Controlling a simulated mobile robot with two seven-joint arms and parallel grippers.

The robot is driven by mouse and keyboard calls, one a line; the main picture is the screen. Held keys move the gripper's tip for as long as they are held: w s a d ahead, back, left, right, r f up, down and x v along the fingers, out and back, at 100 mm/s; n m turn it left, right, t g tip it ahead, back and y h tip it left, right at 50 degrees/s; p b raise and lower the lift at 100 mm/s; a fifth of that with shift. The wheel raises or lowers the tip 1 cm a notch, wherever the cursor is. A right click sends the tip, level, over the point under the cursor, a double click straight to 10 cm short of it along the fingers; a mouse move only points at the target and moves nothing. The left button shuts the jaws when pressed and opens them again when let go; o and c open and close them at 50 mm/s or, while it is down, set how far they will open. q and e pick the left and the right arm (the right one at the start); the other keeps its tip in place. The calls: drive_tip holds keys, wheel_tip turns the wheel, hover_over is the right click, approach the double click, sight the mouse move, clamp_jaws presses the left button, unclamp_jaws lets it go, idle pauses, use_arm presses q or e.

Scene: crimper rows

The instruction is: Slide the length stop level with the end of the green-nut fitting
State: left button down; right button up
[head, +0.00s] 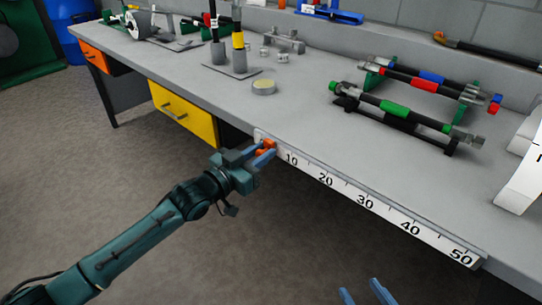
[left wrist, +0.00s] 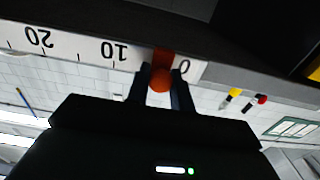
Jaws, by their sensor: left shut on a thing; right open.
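The orange length stop (head: 267,147) sits on the white ruler (head: 345,192) along the bench's front edge, left of the 10 mark. My left gripper (head: 265,153) is shut on it. In the left wrist view the stop (left wrist: 161,78) shows between the fingers, between the 0 and 10 marks. The front hose with a green band (head: 394,109) lies on a black cradle on the bench. A green nut (head: 447,130) is near its right end, by a grey metal fitting (head: 477,140). My right gripper (head: 362,292) is open and empty at the bottom edge, apart from the ruler.
A second hose with a blue band (head: 431,77) lies behind on green supports. A round tin (head: 264,87) and upright rods on a grey plate (head: 232,70) stand left. A white sign (head: 524,170) stands at right. The ruler face right of the stop is clear.

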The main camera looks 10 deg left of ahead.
use_arm(q)
drive_tip(key=shift+w+a, duration=0.3)
drive_tip(key=shift+a, duration=0.15)
drive_tip(key=c, duration=1.3)
unclamp_jaws()
drive_tip(key=shift+s, duration=0.1)
drive_tip(key=p+v, duration=0.2)
drive_tip(key=v, duration=1.1)
use_arm(e)
drive_tip(key=shift+s+d+r+m, duration=0.1)
drive_tip(key=shift+d+r+m, duration=0.15)
drive_tip(key=shift+r, duration=0.35)
drive_tip(key=shift+s+d+r+m, duration=0.15)
drive_tip(key=shift+d+r, duration=0.15)
drive_tip(key=shift+r, duration=0.25)
drive_tip(key=shift+a, duration=0.2)
